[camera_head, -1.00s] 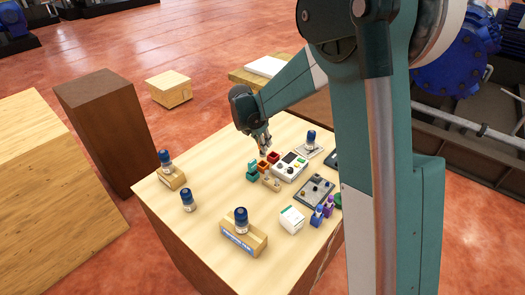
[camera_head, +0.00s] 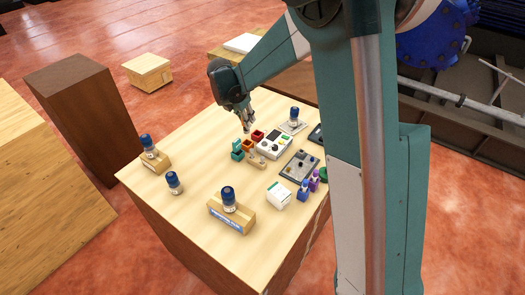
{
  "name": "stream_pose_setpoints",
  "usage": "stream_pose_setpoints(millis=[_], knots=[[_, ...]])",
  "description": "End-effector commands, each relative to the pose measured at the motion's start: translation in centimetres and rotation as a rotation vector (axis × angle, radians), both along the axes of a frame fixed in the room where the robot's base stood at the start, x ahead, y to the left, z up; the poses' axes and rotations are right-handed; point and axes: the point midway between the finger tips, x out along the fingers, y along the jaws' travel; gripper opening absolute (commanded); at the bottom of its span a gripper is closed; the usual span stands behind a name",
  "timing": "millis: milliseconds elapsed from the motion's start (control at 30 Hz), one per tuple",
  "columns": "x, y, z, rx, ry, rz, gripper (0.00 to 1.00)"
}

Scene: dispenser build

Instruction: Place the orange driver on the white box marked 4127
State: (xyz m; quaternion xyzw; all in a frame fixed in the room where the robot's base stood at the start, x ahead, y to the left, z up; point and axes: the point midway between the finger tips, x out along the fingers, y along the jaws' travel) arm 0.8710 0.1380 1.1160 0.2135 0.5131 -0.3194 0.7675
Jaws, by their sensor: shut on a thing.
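My gripper (camera_head: 249,127) points down over the far part of the light wooden table top, just behind a red bin (camera_head: 257,135). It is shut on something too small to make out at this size. I cannot pick out the orange driver for certain. A small white box (camera_head: 279,196) with a green mark stands near the table's right front side. It is upright, its top looks bare, and its number cannot be read. The gripper is apart from this box, well behind it and to its left.
Beside the gripper are teal (camera_head: 237,148) and orange bins and a white device with a screen (camera_head: 274,144). A dark tray (camera_head: 299,166) and blue and purple bottles (camera_head: 304,189) stand near the white box.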

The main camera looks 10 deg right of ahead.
Motion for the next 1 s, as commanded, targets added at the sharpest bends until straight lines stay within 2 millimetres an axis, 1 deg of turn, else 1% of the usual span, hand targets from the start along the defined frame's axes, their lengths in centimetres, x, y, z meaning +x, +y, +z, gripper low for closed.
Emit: stream_pose_setpoints(millis=[167, 367, 700, 1000], knots=[[-1.3, -0.3, 0.6, 0.0, 0.001, -0.014, 0.03], [-4.0, -0.9, 1.7, 0.003, 0.002, -0.048, 0.03], [-10.4, -2.4, 3.9, 0.006, 0.004, -0.133, 0.03], [-16.4, -4.0, 5.3, 0.005, 0.005, -0.208, 0.03]])
